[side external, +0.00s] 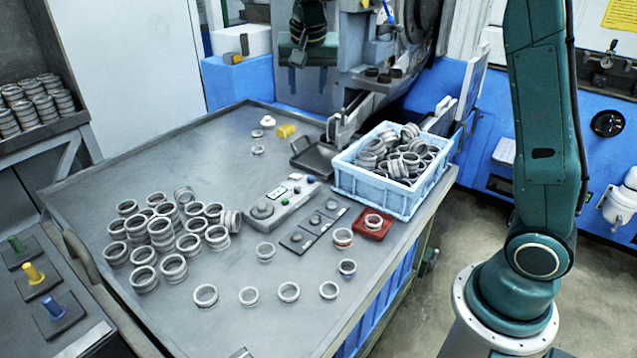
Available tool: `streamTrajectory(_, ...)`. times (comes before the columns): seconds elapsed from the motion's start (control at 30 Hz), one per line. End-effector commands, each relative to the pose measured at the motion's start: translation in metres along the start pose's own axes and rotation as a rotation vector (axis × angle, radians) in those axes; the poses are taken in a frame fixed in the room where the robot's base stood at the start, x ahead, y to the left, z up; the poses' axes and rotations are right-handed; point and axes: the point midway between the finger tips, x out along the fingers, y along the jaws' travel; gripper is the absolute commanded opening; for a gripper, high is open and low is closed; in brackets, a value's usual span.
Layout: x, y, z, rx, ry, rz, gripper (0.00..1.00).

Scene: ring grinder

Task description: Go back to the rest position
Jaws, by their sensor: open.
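My green arm rises at the right and leaves the picture at the top. What looks like my gripper (305,52) hangs at the top centre, dark and small, in front of the grinding machine (352,65). It is open, with no ring visible in it, well above and behind the grey worktable (225,305). The link between arm and gripper is out of frame.
Many metal rings (162,232) stand stacked on the table's left, with several single rings (289,291) in front. A blue crate (372,192) full of rings, a red tray (372,230) and a grey control box (272,205) occupy the right side.

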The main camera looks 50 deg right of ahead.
Motion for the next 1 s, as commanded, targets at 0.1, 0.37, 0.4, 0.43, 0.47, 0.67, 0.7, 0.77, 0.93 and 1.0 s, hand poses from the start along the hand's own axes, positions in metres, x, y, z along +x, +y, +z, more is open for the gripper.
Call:
streamTrajectory(0.1,-0.023,0.016,0.016,-0.07,0.006,-0.033,0.43)
streamTrajectory(0.37,-0.058,0.051,0.055,-0.223,0.018,-0.098,0.43)
streamTrajectory(0.4,-0.063,0.057,0.061,-0.247,0.02,-0.108,0.43)
streamTrajectory(0.43,-0.066,0.061,0.066,-0.264,0.022,-0.116,0.43)
streamTrajectory(0.47,-0.069,0.065,0.072,-0.282,0.023,-0.123,0.43)
streamTrajectory(0.67,-0.085,0.093,0.108,-0.4,0.04,-0.173,0.43)
streamTrajectory(0.7,-0.087,0.099,0.115,-0.424,0.043,-0.183,0.43)
streamTrajectory(0.77,-0.089,0.107,0.127,-0.458,0.048,-0.198,0.43)
streamTrajectory(0.93,-0.094,0.13,0.161,-0.559,0.065,-0.24,0.43)
streamTrajectory(1.0,-0.094,0.14,0.176,-0.601,0.072,-0.256,0.43)
